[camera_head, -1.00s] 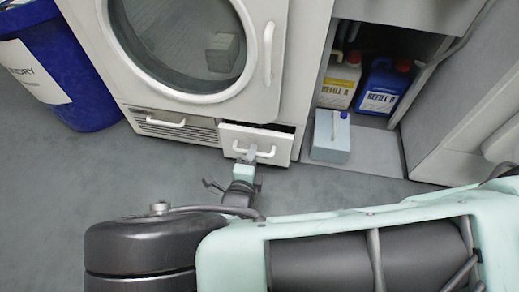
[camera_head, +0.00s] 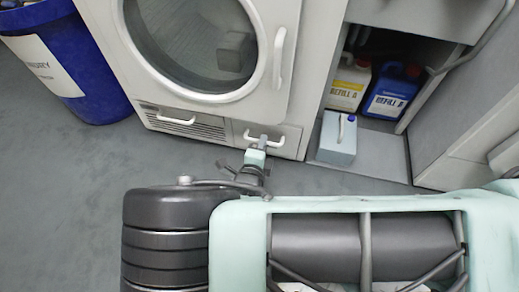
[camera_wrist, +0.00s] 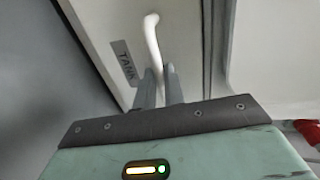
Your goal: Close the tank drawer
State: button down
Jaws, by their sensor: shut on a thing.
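The tank drawer (camera_head: 289,146) is at the lower right of the white machine's front. Its front looks flush with the machine in the head view. In the wrist view its face (camera_wrist: 102,28) carries a grey "TANK" label (camera_wrist: 124,61) and a white bar handle (camera_wrist: 152,38). My gripper (camera_head: 263,141) reaches the handle from the front. In the wrist view my gripper (camera_wrist: 160,82) has its two grey fingers on either side of the handle's end, shut on it.
A vent panel with its own handle (camera_head: 176,120) sits left of the drawer. The round door (camera_head: 268,62) is above. A light blue container (camera_head: 338,140) stands close at the right, before refill bottles (camera_head: 390,90). A blue laundry bin (camera_head: 95,100) stands left.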

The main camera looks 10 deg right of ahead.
jog(key=shift+w, duration=0.2)
jog(key=c, duration=1.5)
grip_release()
jog(key=shift+d, duration=0.1)
jog(key=p+v, duration=0.8)
jog(key=v, duration=0.9)
jog(key=shift+s, duration=0.2)
